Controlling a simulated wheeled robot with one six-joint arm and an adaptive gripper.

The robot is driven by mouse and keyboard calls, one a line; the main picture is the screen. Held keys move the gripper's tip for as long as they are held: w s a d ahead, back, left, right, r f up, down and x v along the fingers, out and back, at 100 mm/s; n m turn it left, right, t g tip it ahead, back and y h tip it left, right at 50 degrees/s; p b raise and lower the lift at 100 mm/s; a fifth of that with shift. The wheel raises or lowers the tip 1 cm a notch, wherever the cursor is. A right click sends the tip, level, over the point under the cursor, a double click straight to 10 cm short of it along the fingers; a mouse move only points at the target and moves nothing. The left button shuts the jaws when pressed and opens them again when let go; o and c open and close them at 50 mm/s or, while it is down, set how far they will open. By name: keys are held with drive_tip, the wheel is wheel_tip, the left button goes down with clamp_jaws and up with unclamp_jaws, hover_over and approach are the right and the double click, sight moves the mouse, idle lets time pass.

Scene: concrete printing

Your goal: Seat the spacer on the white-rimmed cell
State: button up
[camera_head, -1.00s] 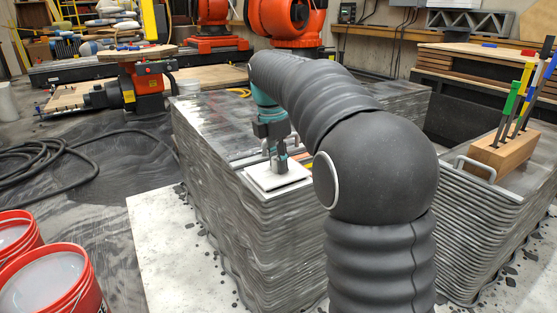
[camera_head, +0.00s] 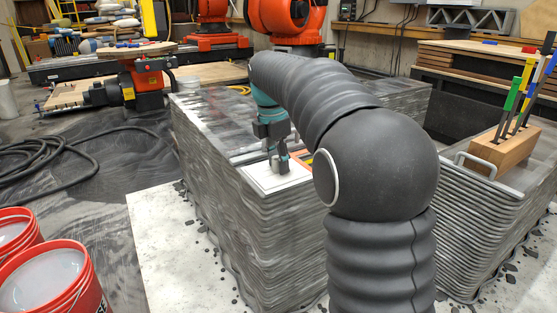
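The white-rimmed cell (camera_head: 262,186) is a pale square at the near corner of the printed grey block's top, with a light grey inside. My gripper (camera_head: 279,171) points down over this square, its dark fingertips low at its middle. Whether the fingers are open or shut is too small to tell. I cannot make out the spacer apart from the pale surface under the fingertips, so I cannot tell whether it is held or lies in the cell.
The layered block (camera_head: 285,235) carries both. At right, a wooden holder (camera_head: 503,150) with coloured-handled tools stands on another layered block. Red buckets (camera_head: 52,283) stand at lower left.

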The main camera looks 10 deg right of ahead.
drive_tip(key=shift+o, duration=0.4)
wheel_tip(320, 180, up, 11)
drive_tip(key=a, duration=0.1)
drive_tip(key=s+m+t, duration=0.1)
drive_tip(key=s+m, duration=0.4)
drive_tip(key=s, duration=0.2)
drive_tip(key=s+f+m+t, duration=0.2)
drive_tip(key=s+f+m, duration=0.6)
drive_tip(key=s, duration=0.3)
drive_tip(key=s+f+m+t+y+p, duration=0.1)
drive_tip(key=s+f+m+t, duration=0.1)
drive_tip(key=s+f+m, duration=0.6)
drive_tip(key=s+f, duration=0.1)
drive_tip(key=s, duration=0.3)
drive_tip(key=shift+s+d+f+m, duration=0.3)
drive_tip(key=shift+d, duration=0.1)
